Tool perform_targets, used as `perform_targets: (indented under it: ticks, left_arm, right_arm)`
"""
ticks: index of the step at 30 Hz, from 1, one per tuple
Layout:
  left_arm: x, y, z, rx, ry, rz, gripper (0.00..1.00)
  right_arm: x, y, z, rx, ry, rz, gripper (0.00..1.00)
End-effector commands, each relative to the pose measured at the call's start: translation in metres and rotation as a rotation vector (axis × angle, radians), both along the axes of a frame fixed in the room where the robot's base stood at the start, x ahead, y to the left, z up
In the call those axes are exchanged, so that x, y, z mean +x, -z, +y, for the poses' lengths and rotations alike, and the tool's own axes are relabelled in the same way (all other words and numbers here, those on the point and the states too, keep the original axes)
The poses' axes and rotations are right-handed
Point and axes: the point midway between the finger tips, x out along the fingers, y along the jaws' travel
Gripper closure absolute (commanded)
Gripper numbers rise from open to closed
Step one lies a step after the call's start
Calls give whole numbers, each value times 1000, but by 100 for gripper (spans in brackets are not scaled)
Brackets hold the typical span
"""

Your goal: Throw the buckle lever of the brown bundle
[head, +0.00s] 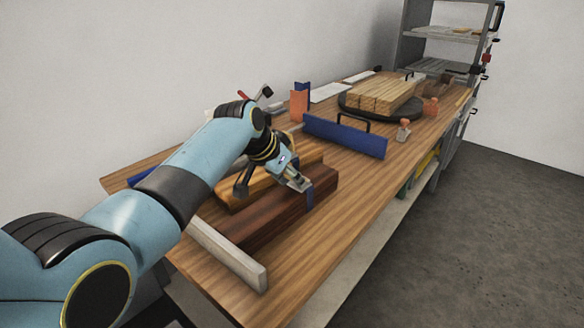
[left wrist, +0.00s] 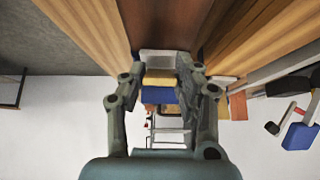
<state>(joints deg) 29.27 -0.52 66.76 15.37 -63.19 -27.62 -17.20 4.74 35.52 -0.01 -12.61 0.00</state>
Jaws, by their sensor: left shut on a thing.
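The brown bundle (head: 262,222) of dark boards lies on the near part of the wooden bench, with a blue strap (head: 309,196) around its right end. My left gripper (head: 299,183) is at the strap's buckle, on top of the bundle. In the left wrist view, the bundle (left wrist: 168,22) runs along the top. The lever's exact angle is hard to tell. My right gripper is not in view.
A lighter wood bundle (head: 270,184) lies right behind the brown one. A pale bar (head: 228,254) lies in front. A blue panel with a handle (head: 345,137) stands farther along the bench. Pale boards (head: 383,94) rest on a dark round plate.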

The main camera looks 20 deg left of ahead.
Motion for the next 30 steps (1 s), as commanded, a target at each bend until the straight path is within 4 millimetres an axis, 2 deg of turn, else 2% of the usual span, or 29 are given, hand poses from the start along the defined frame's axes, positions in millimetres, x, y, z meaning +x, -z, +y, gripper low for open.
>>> perform_targets:
  ticks: [9, 10, 15, 24, 30]
  left_arm:
    - [0, 1, 1, -6, -1, -17, 100]
    - [0, 1, 1, -6, -1, -17, 65]
    - [0, 1, 1, -6, -1, -16, 46]
    - [-1, -1, 1, -6, -1, -17, 46]
    - [-15, -21, 8, -5, -1, -18, 46]
  right_arm:
    - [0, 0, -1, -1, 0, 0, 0]
    - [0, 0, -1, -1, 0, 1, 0]
    - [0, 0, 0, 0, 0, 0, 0]
    - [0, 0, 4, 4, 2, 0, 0]
    - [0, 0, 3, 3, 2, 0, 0]
